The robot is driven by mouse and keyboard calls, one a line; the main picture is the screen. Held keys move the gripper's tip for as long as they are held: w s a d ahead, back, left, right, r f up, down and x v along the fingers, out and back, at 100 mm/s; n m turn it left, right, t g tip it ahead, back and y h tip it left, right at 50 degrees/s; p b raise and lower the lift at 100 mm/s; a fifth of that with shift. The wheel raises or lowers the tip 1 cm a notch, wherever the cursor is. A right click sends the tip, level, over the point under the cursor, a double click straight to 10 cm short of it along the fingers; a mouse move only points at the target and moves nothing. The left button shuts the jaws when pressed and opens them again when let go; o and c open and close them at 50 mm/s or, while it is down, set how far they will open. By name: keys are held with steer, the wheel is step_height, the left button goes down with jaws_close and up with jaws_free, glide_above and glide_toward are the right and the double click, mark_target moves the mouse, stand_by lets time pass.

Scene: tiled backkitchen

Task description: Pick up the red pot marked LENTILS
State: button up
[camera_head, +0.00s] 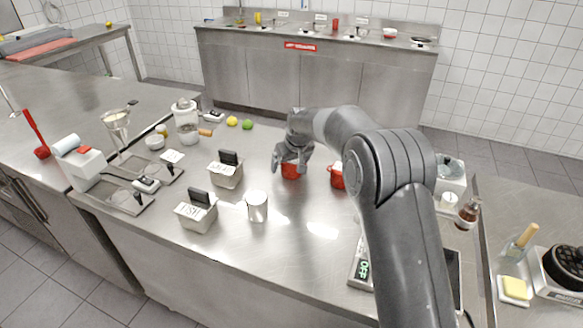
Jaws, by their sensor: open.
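One red pot (290,172) stands on the steel counter (300,255), directly below and partly behind my gripper (290,164). My gripper points down, with its open fingers at the top of this pot. I cannot tell whether they touch it. A second red pot (336,177) stands a little to the right, partly hidden by my arm. No lettering is readable on either pot, so I cannot tell which one is marked LENTILS.
Two steel bins (224,178) (195,217) with dark clips and a metal can (257,207) stand to the left. A lemon (232,121) and a lime (248,125) lie behind. A scale (361,268) is at the front right. The counter's front middle is clear.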

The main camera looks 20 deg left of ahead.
steer(key=shift+f, duration=0.1)
steer(key=shift+c, duration=0.3)
steer(key=c, duration=1.2)
